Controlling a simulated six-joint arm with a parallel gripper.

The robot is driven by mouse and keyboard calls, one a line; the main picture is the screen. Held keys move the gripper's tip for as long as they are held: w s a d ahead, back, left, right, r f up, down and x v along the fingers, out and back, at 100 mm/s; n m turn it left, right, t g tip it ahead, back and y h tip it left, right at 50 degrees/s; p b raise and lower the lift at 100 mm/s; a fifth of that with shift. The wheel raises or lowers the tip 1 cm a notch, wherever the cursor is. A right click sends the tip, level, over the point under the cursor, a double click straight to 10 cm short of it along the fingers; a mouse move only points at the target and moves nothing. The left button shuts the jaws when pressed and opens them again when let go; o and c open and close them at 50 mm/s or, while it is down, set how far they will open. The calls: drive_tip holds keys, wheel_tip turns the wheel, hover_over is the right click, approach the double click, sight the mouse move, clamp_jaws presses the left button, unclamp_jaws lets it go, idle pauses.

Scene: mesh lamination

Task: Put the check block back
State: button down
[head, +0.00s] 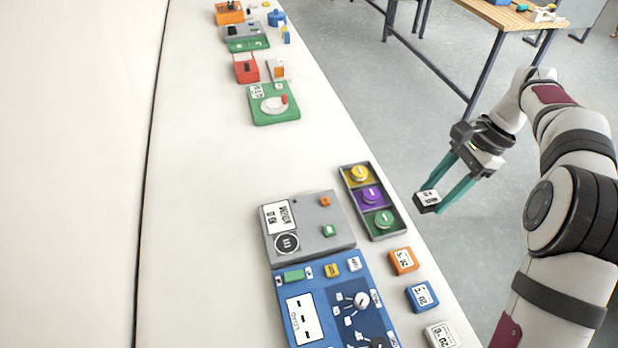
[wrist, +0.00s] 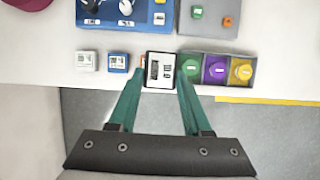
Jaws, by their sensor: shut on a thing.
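My gripper (head: 444,202) is shut on a black block with a white label, the check block (head: 428,199). It holds the block at the tips of its green fingers, beyond the table's right edge in the head view, to the right of the dark three-compartment tray. In the wrist view the check block (wrist: 159,71) sits between the fingertips, label facing the camera, and covers most of the orange block behind it.
The dark tray (head: 399,236) holds yellow, purple and green knobbed pieces. Orange (head: 403,261), blue (head: 422,297) and white (head: 440,335) blocks line the table edge. A grey panel (head: 309,249) and blue panel (head: 321,262) lie beside them. The table's left side is bare.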

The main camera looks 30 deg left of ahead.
drive_tip(key=w+a+f+m+t+y, duration=0.1)
drive_tip(key=w+a+f+m+t, duration=0.15)
drive_tip(key=a+m, duration=0.2)
drive_tip(key=w+a+f+m+t, duration=0.1)
drive_tip(key=w+a+f+m, duration=0.25)
drive_tip(key=a, duration=0.25)
drive_tip(key=m+t+h, duration=0.1)
drive_tip(key=m+t, duration=0.2)
drive_tip(key=m, duration=0.7)
hover_over(297, 178)
drive_tip(key=d, duration=0.2)
drive_tip(key=f, duration=0.6)
drive_tip(key=s+f, duration=0.1)
drive_tip(key=f, duration=0.3)
drive_tip(key=shift+a, duration=0.1)
drive_tip(key=shift+a+f, duration=0.25)
drive_tip(key=shift+f, duration=1.95)
drive_tip(key=shift+c, duration=1.7)
unclamp_jaws()
